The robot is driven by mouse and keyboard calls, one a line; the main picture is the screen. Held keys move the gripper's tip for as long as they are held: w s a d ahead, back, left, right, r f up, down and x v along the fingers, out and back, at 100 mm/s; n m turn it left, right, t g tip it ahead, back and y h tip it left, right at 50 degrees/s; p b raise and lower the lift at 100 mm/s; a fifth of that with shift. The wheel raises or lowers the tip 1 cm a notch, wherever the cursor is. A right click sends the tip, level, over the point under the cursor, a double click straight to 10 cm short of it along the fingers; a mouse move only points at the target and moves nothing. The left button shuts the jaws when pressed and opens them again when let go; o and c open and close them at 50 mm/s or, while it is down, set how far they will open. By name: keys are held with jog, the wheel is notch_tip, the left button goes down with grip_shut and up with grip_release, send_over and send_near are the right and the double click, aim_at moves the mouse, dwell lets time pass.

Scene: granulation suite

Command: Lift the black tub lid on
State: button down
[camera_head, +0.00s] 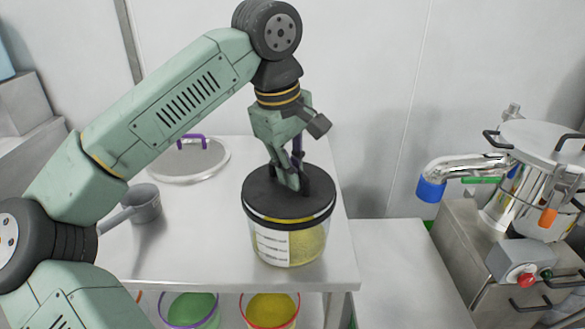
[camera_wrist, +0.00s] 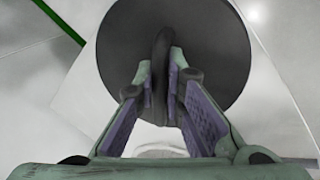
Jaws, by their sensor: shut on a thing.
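The black tub lid (camera_head: 259,199) is at the top of a clear tub (camera_head: 318,240) of yellow powder with a white label, on the steel table. It looks level; I cannot tell whether it is fully seated or just above the rim. My gripper (camera_head: 294,186) points down over it and is shut on the lid's upright handle. In the wrist view the lid (camera_wrist: 215,45) is a dark disc, with its handle between the two fingers of my gripper (camera_wrist: 163,80). The lid hides the tub's opening.
A round steel lid with a purple handle (camera_head: 185,160) lies at the table's back left, and a grey scoop (camera_head: 145,203) in front of it. Tubs of green (camera_head: 190,310) and yellow (camera_head: 270,310) material stand below. Steel machinery (camera_head: 530,185) is at right. The table's right edge is close to the tub.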

jog(key=shift+f, duration=0.35)
jog(key=c, duration=1.6)
grip_release()
jog(key=shift+r, duration=0.1)
